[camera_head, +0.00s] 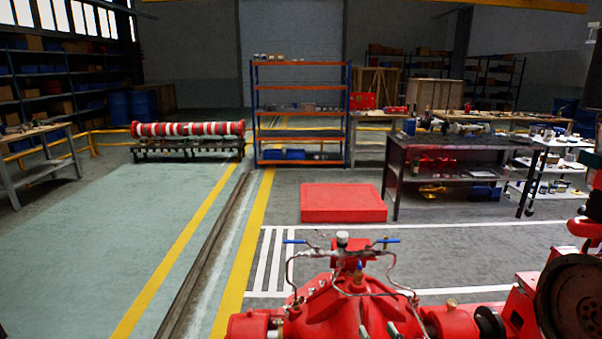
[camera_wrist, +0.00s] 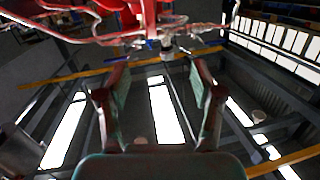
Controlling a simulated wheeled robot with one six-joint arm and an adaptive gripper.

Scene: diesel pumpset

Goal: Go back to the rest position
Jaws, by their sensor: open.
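My gripper (camera_wrist: 158,72) shows in the wrist view with its two fingers spread apart. Nothing is held between them. Beyond the fingertips, near the top of the wrist view, are red pump parts with thin metal pipes (camera_wrist: 105,38) and a small blue part (camera_wrist: 167,43). I cannot tell the exact gap to them. In the head view the red pump (camera_head: 325,310) stands at the bottom centre, with a round gauge (camera_head: 342,238) and two blue valve handles, left (camera_head: 295,241) and right (camera_head: 387,240). My gripper cannot be made out in the head view.
A dark wheel (camera_head: 585,305) is at the lower right. Behind the pump are a red block (camera_head: 343,203) on the floor, a dark workbench (camera_head: 465,143) and an orange-blue shelf rack (camera_head: 300,108). The green floor lane (camera_head: 120,230) on the left is clear.

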